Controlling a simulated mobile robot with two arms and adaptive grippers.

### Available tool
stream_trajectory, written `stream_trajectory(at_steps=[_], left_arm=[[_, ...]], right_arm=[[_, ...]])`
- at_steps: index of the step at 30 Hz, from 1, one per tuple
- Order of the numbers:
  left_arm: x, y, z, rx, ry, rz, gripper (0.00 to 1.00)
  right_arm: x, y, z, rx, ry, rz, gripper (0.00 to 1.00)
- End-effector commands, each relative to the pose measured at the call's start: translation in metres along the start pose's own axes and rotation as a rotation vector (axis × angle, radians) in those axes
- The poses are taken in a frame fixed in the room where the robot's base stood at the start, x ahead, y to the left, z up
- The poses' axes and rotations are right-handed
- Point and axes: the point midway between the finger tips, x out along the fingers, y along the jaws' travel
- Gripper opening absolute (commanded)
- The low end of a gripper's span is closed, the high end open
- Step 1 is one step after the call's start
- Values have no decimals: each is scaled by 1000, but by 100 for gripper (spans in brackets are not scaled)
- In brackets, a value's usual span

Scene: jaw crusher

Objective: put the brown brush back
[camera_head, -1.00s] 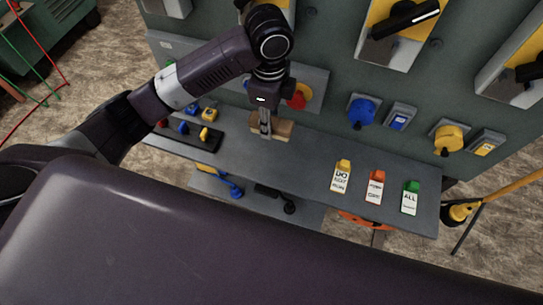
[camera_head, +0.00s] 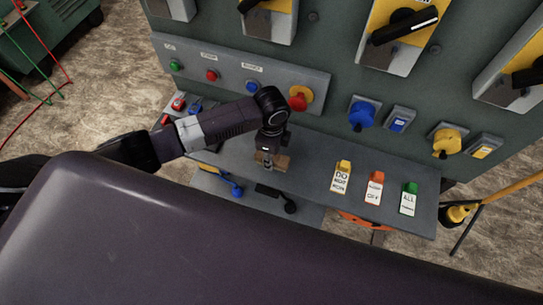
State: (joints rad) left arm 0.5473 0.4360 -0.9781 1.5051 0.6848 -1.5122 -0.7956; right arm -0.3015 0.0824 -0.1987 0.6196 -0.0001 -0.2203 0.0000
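The brown brush (camera_head: 282,162) is a small light-brown block in the middle of the picture. My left gripper (camera_head: 267,165) points down and is shut on it. The brush appears over the front part of the grey shelf (camera_head: 318,160); I cannot tell whether it touches the shelf. The fingers cover part of the brush. My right gripper is not in view.
Yellow, orange and green tags (camera_head: 374,188) stand on the shelf to the right. A panel with buttons and a red knob (camera_head: 299,97) rises behind. A lower ledge (camera_head: 309,214) holds a black-handled item (camera_head: 276,196) and a blue item (camera_head: 234,187).

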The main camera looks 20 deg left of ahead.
Motion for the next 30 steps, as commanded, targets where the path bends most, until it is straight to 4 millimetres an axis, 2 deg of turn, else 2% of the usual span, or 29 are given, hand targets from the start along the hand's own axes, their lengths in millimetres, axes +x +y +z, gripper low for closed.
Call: stream_trajectory(at_steps=[6, 7, 12, 20, 23, 26, 30], left_arm=[[2, 0, -1, 1, 1, -1, 8], [2, 0, -1, 1, 1, -1, 29], [2, 0, 0, 1, 1, 0, 45], [1, 0, 0, 0, 1, -1, 45], [-5, -1, 0, 0, 1, -3, 45], [-19, -2, 0, 0, 2, -4, 45], [-49, -2, -1, 2, 3, -6, 45]], right_arm=[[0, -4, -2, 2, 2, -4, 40], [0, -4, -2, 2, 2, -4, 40], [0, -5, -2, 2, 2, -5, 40], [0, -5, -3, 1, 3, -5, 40], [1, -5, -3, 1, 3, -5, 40], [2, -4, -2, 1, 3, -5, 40], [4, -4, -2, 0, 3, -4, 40]])
